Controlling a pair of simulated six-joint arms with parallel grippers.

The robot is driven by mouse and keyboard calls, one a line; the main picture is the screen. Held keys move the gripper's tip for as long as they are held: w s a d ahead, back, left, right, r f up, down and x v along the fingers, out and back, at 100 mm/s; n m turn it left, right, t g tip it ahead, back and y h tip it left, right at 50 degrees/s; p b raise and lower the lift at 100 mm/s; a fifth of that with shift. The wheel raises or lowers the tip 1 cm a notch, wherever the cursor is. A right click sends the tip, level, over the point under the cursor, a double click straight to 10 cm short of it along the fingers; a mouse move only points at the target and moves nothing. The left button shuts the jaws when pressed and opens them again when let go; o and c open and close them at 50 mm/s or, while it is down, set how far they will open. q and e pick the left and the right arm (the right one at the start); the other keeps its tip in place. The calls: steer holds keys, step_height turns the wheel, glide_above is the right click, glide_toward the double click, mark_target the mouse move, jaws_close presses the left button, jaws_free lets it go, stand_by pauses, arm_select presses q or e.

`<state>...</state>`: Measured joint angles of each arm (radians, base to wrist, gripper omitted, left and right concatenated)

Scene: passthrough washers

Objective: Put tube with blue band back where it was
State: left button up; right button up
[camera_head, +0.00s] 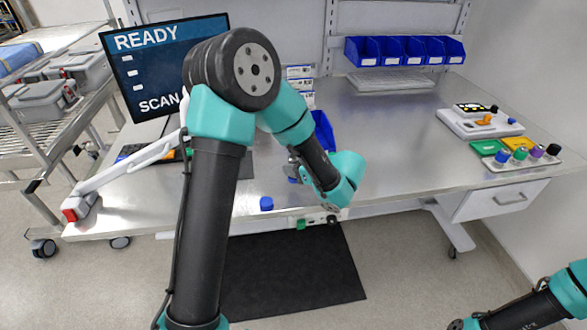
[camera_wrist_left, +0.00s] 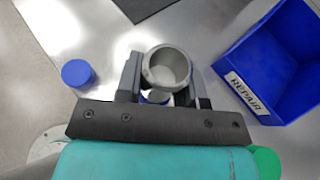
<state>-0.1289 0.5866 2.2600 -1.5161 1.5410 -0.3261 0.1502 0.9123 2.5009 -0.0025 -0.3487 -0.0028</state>
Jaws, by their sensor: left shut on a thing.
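My left gripper (camera_wrist_left: 165,85) is shut on a grey, hollow tube (camera_wrist_left: 167,68), whose open mouth faces the left wrist camera. A bit of blue shows at its lower edge between the fingers, likely its band. In the head view my left gripper (camera_head: 294,166) is over the bench near its front edge, partly hidden by my own arm. I cannot tell whether the tube touches the bench. A separate blue cap-like piece (camera_head: 266,203) sits by the bench's front edge; it also shows in the left wrist view (camera_wrist_left: 78,74). My right gripper is out of view.
A blue bin labelled REPAIR (camera_wrist_left: 276,62) stands close to the right of my left gripper. At the bench's right end are a tray with several colour-topped pieces (camera_head: 520,156) and a white device (camera_head: 480,122). The bench middle-right is clear.

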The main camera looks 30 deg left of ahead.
arm_select(q)
steer(key=shift+w+a+f, duration=0.1)
steer(key=shift+w+a, duration=0.25)
steer(key=shift+w, duration=0.2)
steer(key=shift+w+a, duration=0.3)
steer(key=shift+w, duration=0.2)
steer(key=shift+w+a, duration=0.15)
steer(key=shift+w+a+f, duration=0.15)
steer(key=shift+w+f, duration=0.1)
steer(key=shift+f, duration=1.55)
steer(key=shift+f, duration=0.15)
steer(key=o, duration=1)
